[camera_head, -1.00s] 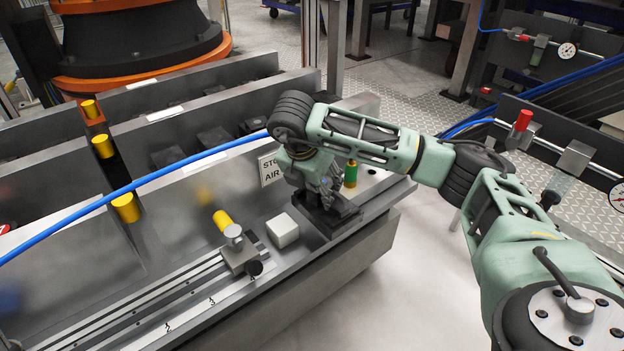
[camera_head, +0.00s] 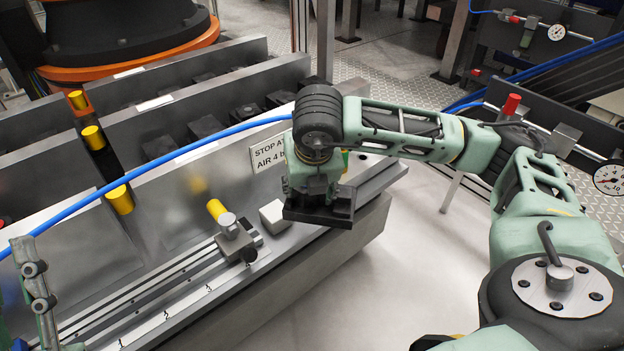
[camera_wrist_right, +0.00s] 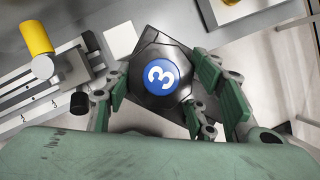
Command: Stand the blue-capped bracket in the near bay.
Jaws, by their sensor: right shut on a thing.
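My right gripper (camera_head: 318,190) is shut on the black bracket (camera_head: 325,208) and points down. In the right wrist view the bracket (camera_wrist_right: 145,75) shows its round blue cap (camera_wrist_right: 161,75) with a white 3, between my fingers (camera_wrist_right: 165,105). The bracket appears held above the right end of the fixture, near its front edge; its exact height is unclear. The nearest trough (camera_head: 150,262), which looks like the near bay, holds a slotted rail. Part of my left gripper (camera_head: 35,290) shows at the left edge; its fingertips are unclear.
A white block (camera_head: 274,215) and a yellow-handled clamp (camera_head: 228,228) stand left of the bracket. A blue hose (camera_head: 170,158) crosses the fixture. A sign (camera_head: 268,154) is on the wall behind. Yellow-topped posts (camera_head: 120,198) stand at left.

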